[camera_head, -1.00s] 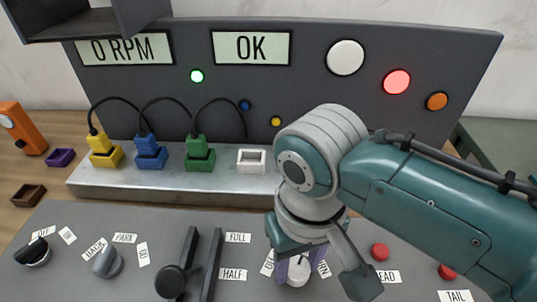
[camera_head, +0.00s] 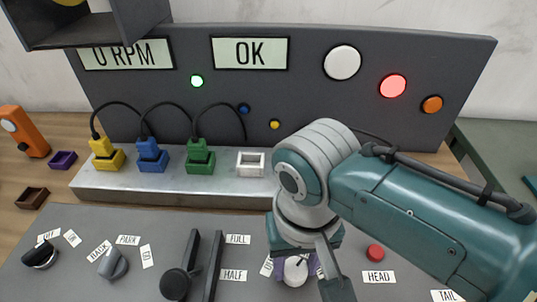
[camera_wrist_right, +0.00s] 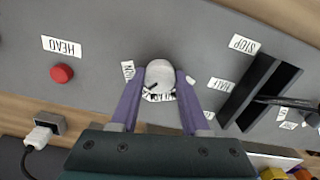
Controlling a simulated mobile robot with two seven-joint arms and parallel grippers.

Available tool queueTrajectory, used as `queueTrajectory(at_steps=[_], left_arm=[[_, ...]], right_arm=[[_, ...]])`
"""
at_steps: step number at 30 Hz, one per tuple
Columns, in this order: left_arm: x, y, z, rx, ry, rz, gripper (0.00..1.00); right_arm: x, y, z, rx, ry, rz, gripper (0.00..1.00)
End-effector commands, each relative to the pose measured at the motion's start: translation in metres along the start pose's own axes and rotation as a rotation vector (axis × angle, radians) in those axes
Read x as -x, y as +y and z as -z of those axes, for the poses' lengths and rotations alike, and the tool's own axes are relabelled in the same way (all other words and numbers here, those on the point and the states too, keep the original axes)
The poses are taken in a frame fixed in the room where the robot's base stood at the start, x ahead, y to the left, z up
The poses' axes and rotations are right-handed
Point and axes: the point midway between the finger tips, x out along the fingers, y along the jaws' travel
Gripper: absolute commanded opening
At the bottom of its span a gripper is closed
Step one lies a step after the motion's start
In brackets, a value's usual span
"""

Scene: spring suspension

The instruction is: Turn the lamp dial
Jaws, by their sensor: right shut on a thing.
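The white round dial (camera_head: 296,271) is on the sloping grey console, partly hidden under my right wrist in the head view. In the right wrist view the dial (camera_wrist_right: 159,73) sits between the two purple fingers of my right gripper (camera_wrist_right: 158,88), which is shut on it. A dark mark and a printed label show at its near edge. A small label, hard to read, stands beside it. My left gripper is not in view.
The grey console (camera_head: 130,285) also bears black and grey knobs (camera_head: 113,264), a black lever (camera_head: 180,282) left of the dial and a red button (camera_head: 375,252) by the HEAD label. The upright panel (camera_head: 310,100) behind has lit lamps.

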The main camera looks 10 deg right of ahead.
Motion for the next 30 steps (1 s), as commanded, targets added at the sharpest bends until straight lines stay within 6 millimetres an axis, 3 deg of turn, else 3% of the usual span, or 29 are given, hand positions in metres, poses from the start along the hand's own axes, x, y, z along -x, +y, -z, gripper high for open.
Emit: queueTrajectory(at_steps=[15, 30], left_arm=[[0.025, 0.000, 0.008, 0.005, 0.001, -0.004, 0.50], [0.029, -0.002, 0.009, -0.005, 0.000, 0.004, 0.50]], right_arm=[[0.001, 0.000, 0.000, -0.419, -0.001, 0.001, 0.00], [0.000, 0.000, 0.001, -0.588, 0.002, 0.000, 0.00]])
